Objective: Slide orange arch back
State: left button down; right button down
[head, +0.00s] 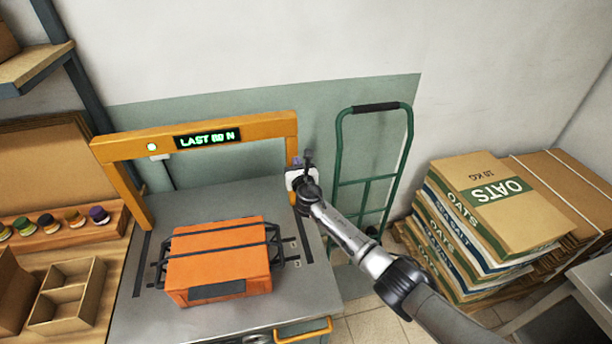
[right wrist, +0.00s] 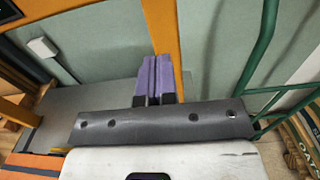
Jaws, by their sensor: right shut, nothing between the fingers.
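The orange arch (head: 250,127) stands over the grey bench (head: 215,205), with a green-lit display reading "LAST" and a number in N. Its left post stands near the bench's left edge and its right post near the right edge. My right gripper (head: 296,161) is at the right post, shut and empty. In the right wrist view the purple fingers (right wrist: 157,80) are together in front of the orange post (right wrist: 163,30); I cannot tell if they touch it. My left gripper is not in view.
An orange case (head: 217,262) with dark straps lies on the bench in front of the arch. A green hand truck (head: 338,165) stands right of the bench. Stacked oats sacks (head: 495,190) are further right. Small jars (head: 73,218) and a wooden divided box (head: 62,300) are at left.

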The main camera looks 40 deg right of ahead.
jog(key=v, duration=0.7)
jog(key=shift+s+a+r+p, duration=0.2)
jog(key=shift+s+p, duration=0.1)
jog(key=shift+p, duration=0.1)
